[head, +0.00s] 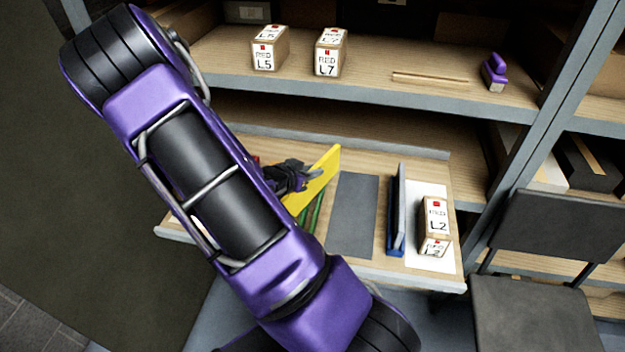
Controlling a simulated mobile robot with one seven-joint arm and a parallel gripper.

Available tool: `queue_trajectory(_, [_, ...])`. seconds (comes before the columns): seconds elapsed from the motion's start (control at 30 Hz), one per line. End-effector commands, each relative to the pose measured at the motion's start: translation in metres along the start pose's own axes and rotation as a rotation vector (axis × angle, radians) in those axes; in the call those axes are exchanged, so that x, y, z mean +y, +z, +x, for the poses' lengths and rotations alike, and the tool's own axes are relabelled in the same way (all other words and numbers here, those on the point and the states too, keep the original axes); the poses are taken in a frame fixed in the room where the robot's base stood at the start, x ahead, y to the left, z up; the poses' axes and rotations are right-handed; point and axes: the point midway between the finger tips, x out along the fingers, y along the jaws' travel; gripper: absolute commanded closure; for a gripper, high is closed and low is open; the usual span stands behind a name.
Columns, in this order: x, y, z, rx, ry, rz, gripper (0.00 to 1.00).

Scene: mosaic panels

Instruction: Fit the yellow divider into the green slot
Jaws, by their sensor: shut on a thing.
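The yellow divider (327,168) is a thin flat panel standing on edge and slanting over the wooden pull-out shelf. My gripper (309,176) is shut on it from its left side. The green slot (314,211) shows as green strips on the shelf just below and right of the divider. My purple arm hides the left end of the slot and part of the divider. I cannot tell whether the divider's lower edge touches the slot.
A grey panel (353,214) lies flat right of the slot. A blue slot (392,238) holds an upright grey divider (401,203). A box marked L2 (435,218) stands at the right on white. Boxes L5 (265,50) and L7 (328,54) stand on the upper shelf. A chair (540,300) is at right.

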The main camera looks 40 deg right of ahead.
Motion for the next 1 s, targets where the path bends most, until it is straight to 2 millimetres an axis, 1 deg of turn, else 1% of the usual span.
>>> queue_trajectory(0.03, [0.001, 0.010, 0.006, 0.001, 0.002, -0.004, 1.00])
queue_trajectory(0.13, [0.000, 0.019, 0.011, 0.002, 0.001, -0.003, 1.00])
queue_trajectory(0.37, [0.000, 0.019, 0.011, 0.002, 0.000, 0.000, 1.00])
queue_trajectory(0.73, [0.000, 0.029, 0.016, 0.001, 0.000, 0.000, 1.00])
queue_trajectory(0.77, [0.000, 0.029, 0.016, 0.000, 0.000, 0.000, 0.77])
queue_trajectory(0.8, [0.000, 0.028, 0.015, 0.000, 0.000, 0.000, 0.70])
queue_trajectory(0.87, [0.000, 0.028, 0.015, 0.000, 0.000, 0.000, 0.59])
queue_trajectory(0.9, [0.000, 0.028, 0.015, 0.000, 0.000, 0.000, 0.52])
queue_trajectory(1.0, [0.000, 0.028, 0.015, 0.000, 0.000, 0.000, 0.50])
